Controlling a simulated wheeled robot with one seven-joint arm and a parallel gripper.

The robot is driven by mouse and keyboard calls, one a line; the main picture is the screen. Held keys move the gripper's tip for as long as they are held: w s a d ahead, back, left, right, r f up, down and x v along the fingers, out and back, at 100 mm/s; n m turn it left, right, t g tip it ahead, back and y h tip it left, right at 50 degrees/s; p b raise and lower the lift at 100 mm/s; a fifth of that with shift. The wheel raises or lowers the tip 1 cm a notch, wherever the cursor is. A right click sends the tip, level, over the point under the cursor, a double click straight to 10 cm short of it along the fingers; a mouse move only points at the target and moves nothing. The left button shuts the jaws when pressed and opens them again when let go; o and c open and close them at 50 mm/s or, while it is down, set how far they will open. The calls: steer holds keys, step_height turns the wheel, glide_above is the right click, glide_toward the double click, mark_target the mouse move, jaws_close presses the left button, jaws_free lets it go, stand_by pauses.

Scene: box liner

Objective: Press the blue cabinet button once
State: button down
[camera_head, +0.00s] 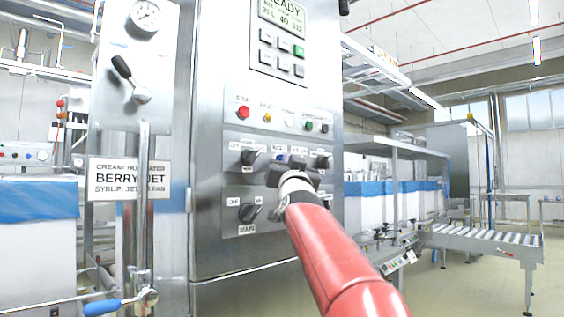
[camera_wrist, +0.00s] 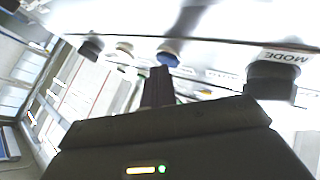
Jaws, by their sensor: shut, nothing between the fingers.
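The blue button (camera_wrist: 168,57) shows in the wrist view on the pale cabinet panel, between a white button (camera_wrist: 125,48) and a black knob labelled MODE (camera_wrist: 272,80). My gripper (camera_wrist: 159,72) is shut and empty, its fingertips just below the blue button in that picture. I cannot tell whether they touch it. In the head view my gripper (camera_head: 291,168) is in front of the lower control panel of the steel cabinet (camera_head: 217,135), at the end of my red arm.
A red stop button (camera_head: 243,113) and several other buttons sit in the row above. Black knobs (camera_head: 249,157) (camera_head: 321,162) flank the gripper, and a MAIN knob (camera_head: 250,212) is lower left. A pipe with a blue handle (camera_head: 103,307) stands left.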

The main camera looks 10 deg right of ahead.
steer(key=shift+s+d+f+b, duration=0.1)
steer(key=shift+s+d+b, duration=0.25)
steer(key=shift+s, duration=0.2)
steer(key=s+d+b, duration=0.1)
steer(key=s+b, duration=0.1)
steer(key=s+d+b, duration=0.2)
stand_by(0.4)
stand_by(0.6)
